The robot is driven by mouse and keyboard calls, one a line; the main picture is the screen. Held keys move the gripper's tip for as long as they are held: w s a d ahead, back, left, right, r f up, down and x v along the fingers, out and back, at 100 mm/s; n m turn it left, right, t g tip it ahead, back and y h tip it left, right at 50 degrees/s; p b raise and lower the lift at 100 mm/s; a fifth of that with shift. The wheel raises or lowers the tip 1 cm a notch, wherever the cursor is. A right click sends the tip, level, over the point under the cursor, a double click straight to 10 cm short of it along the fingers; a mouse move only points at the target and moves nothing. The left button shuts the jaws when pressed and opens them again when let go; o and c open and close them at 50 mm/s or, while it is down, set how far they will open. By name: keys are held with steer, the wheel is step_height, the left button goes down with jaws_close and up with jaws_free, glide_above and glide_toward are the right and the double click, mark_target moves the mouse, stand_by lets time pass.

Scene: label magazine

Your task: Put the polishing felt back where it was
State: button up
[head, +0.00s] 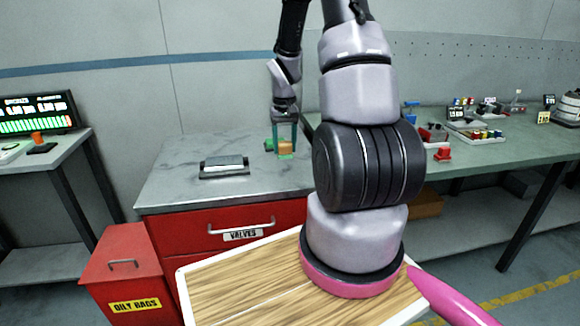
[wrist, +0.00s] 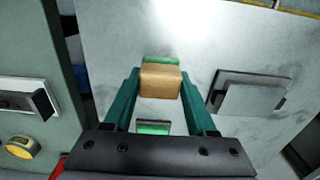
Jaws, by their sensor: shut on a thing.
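The polishing felt appears to be the tan block (wrist: 160,81) between my fingers; it also shows as an orange-tan block in the head view (head: 285,147). My gripper (wrist: 160,82) is shut on it, with one teal finger on each side. In the head view my gripper (head: 285,150) is low over the grey top of the red cabinet (head: 180,185). Whether the block touches the top I cannot tell. Green pieces show behind the block (wrist: 160,60) and nearer my palm (wrist: 153,127); one also shows left of my fingers (head: 269,145).
A dark holder with a pale block (head: 224,166) lies on the cabinet top, left of my gripper. A workbench (head: 460,150) with several small items stands to the right. A red oily-rags bin (head: 122,270) stands at the front left.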

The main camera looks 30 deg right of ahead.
mark_target(284, 143)
steer(key=shift+f, duration=3.1)
steer(key=shift+f, duration=0.1)
steer(key=o, duration=1.3)
step_height(284, 143, up, 12)
steer(key=shift+r, duration=0.1)
steer(key=s+a+r+t, duration=0.2)
steer(key=s+a+r, duration=0.2)
steer(key=s+r, duration=0.2)
steer(key=s+a+r+t+y, duration=0.1)
steer(key=s+a+r, duration=0.4)
steer(key=r, duration=0.6)
steer(key=s+a+r+m+t+y, duration=0.1)
steer(key=s+a+r+t, duration=0.3)
steer(key=s+r, duration=0.4)
steer(key=shift+s+a+r, duration=0.2)
steer(key=shift+s+r, duration=0.1)
steer(key=shift+r, duration=0.2)
